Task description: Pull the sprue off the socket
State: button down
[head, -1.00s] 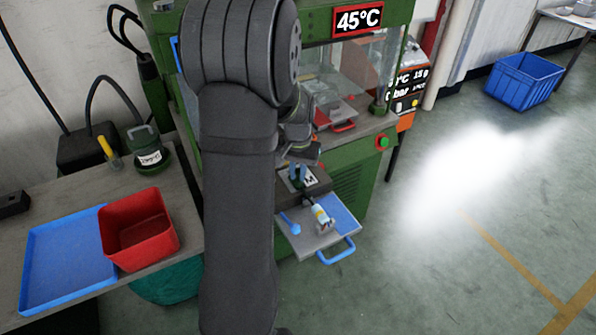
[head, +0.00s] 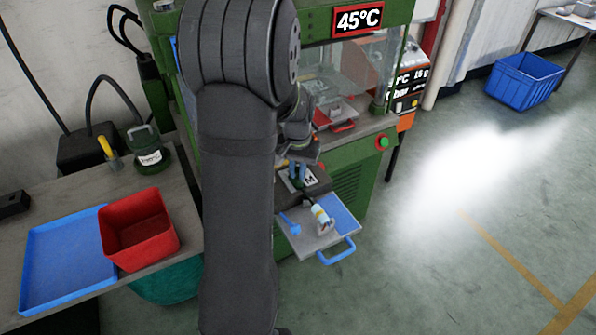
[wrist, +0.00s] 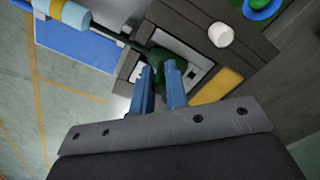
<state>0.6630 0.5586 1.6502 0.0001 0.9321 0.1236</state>
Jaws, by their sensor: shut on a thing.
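My gripper (head: 298,181) has two blue fingers pointing down over the plate marked M (head: 312,179) at the front of the green machine. In the wrist view my gripper (wrist: 160,70) is shut on a dark green piece (wrist: 163,58), which sits over a pale recess. The fingers partly cover it, and I cannot tell which part is socket and which is sprue. A dark cable or rod (wrist: 118,36) runs from it to a pale blue cylinder with a yellow band (wrist: 72,13). That cylinder (head: 320,214) lies on the pulled-out tray.
A white knob (wrist: 221,35) and a yellow block (wrist: 217,87) are close to the fingers. A red bin (head: 138,228) and blue tray (head: 65,262) stand left.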

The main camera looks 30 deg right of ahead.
aim_at(298, 168)
jog(key=shift+r, duration=2.8)
